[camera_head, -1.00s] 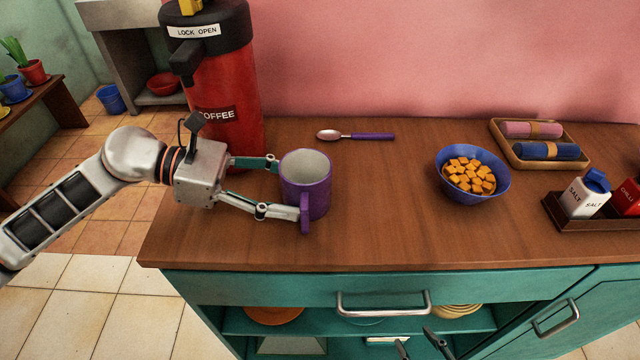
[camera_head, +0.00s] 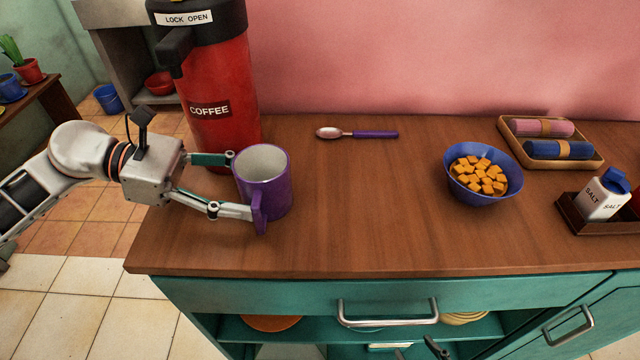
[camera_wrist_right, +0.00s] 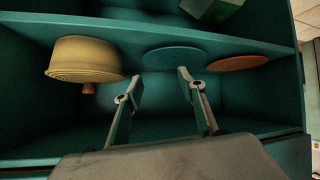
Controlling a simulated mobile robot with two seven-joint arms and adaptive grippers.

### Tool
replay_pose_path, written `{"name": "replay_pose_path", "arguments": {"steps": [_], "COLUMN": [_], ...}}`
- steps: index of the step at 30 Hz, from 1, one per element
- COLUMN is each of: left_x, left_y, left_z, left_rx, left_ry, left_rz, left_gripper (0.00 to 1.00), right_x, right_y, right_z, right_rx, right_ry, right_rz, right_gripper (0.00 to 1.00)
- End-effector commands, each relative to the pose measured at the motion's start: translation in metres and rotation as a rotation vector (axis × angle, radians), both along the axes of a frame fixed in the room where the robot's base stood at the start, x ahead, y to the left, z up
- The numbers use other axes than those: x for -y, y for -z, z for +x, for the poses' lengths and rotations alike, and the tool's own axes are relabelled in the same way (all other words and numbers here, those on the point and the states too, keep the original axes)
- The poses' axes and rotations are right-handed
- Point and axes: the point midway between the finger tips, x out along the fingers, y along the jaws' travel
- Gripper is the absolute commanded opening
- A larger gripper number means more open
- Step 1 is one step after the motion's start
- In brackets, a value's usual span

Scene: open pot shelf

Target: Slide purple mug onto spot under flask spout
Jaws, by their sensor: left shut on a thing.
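The purple mug (camera_head: 268,185) stands upright on the wooden counter, its handle toward the front edge. My left gripper (camera_head: 243,183) is shut on the mug, with one finger at its far side and one at the front near the handle. The red flask (camera_head: 222,95), labelled COFFEE, stands behind and left of the mug; its dark spout (camera_head: 174,48) points toward the left front. The spot under the spout is hidden by my left arm and gripper. My right gripper (camera_wrist_right: 155,85) is open and empty at the shelf below the counter; its fingertips show at the bottom of the head view.
A spoon (camera_head: 357,133) with a purple handle lies behind the mug. A blue bowl (camera_head: 482,197) of orange cubes, a tray (camera_head: 594,160) of rolled cloths and a salt shaker (camera_head: 604,196) stand right. Mid-counter is clear.

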Motion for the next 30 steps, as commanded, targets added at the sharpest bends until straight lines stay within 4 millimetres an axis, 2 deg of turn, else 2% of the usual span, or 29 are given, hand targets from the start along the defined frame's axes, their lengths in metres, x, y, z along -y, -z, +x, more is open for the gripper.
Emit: {"name": "replay_pose_path", "arguments": {"steps": [1,10,30], "left_x": [-0.004,-0.023,-0.065], "left_y": [0.004,0.004,0.005], "left_z": [0.001,0.002,0.006], "left_rx": [-0.005,-0.005,-0.004], "left_ry": [-0.001,-0.001,-0.002], "left_rz": [0.003,0.003,0.003], "left_gripper": [0.45,0.45,0.45], "right_x": [0.0,-0.002,-0.006], "right_y": [0.003,0.002,0.009], "right_z": [0.0,0.003,-0.002], "right_rx": [-0.004,0.004,-0.008], "right_ry": [-0.001,-0.004,-0.011], "right_rz": [0.001,0.004,0.015], "right_gripper": [0.4,0.4,0.4]}}
